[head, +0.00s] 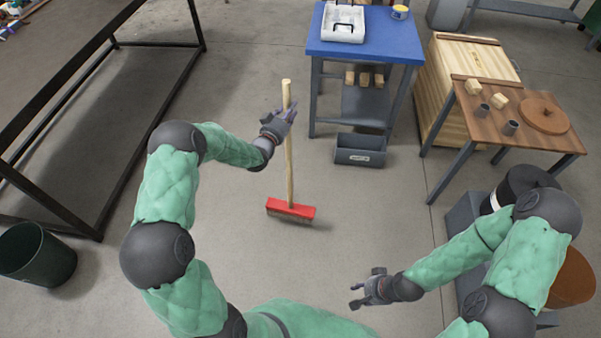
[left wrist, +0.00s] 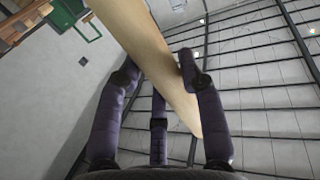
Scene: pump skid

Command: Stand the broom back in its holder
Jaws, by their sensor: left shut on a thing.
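The broom has a pale wooden handle (head: 290,160) and a red head (head: 291,209) with its bristles facing down at the floor. It stands nearly upright in the middle of the head view. My left gripper (head: 283,117) is shut on the upper part of the handle, below its top end. In the left wrist view the handle (left wrist: 155,55) passes between my purple fingers. My right gripper (head: 368,289) is empty, low in the head view and well apart from the broom; its fingers look spread. I cannot identify the broom holder in either view.
A blue table (head: 330,48) with a white tray (head: 343,22) stands behind the broom, a grey bin (head: 360,149) in front of it. A brown table (head: 520,125) stands right, a black frame (head: 105,120) left, a dark bucket (head: 38,256) lower left. The central floor is clear.

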